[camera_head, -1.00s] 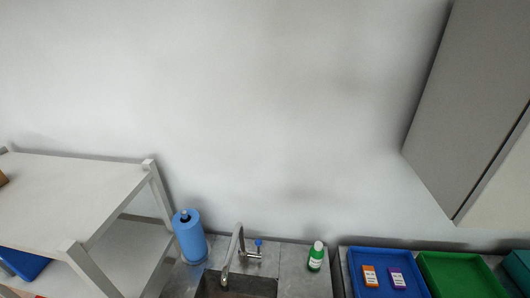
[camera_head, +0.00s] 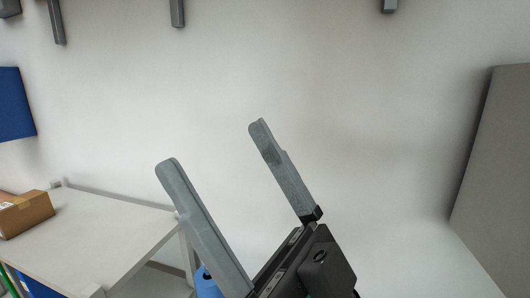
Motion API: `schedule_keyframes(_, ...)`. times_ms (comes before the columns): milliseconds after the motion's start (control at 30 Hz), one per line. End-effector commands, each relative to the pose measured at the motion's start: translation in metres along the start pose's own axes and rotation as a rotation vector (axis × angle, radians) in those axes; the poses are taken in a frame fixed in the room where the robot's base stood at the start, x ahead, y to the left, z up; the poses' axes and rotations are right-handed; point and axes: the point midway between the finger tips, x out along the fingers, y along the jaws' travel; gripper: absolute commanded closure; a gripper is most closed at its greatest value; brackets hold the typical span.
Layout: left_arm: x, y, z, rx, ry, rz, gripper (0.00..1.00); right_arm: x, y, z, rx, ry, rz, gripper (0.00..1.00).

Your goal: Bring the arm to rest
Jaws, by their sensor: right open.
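My right gripper (camera_head: 212,147) stands large in the lower middle of the head view. Its two long grey fingers point up and to the left and are wide apart. Nothing is between them; the pale wall (camera_head: 370,130) shows behind. The gripper's black body is at the bottom of the picture, and the rest of the arm is out of view. My left gripper does not show.
A white shelf unit (camera_head: 110,235) stands at the lower left with a cardboard box (camera_head: 25,214) on top. A blue roll (camera_head: 207,285) is partly hidden behind the right gripper. A grey cabinet (camera_head: 500,170) is at the right, and a blue panel (camera_head: 14,104) at the left.

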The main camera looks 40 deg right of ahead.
Motion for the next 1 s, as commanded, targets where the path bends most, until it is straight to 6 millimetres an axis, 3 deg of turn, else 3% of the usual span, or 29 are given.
schedule_keyframes(233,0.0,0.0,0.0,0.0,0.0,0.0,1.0,0.002,0.032,-0.007,-0.039,-0.161,0.173,0.0)
schedule_keyframes(533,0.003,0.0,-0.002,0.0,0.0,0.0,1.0,0.004,0.034,-0.007,-0.037,-0.171,0.183,0.0)
schedule_keyframes(833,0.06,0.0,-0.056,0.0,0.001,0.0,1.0,0.069,0.044,-0.05,-0.038,-0.171,0.183,0.0)
schedule_keyframes(1000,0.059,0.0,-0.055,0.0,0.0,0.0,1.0,0.068,0.044,-0.049,-0.038,-0.171,0.182,0.0)
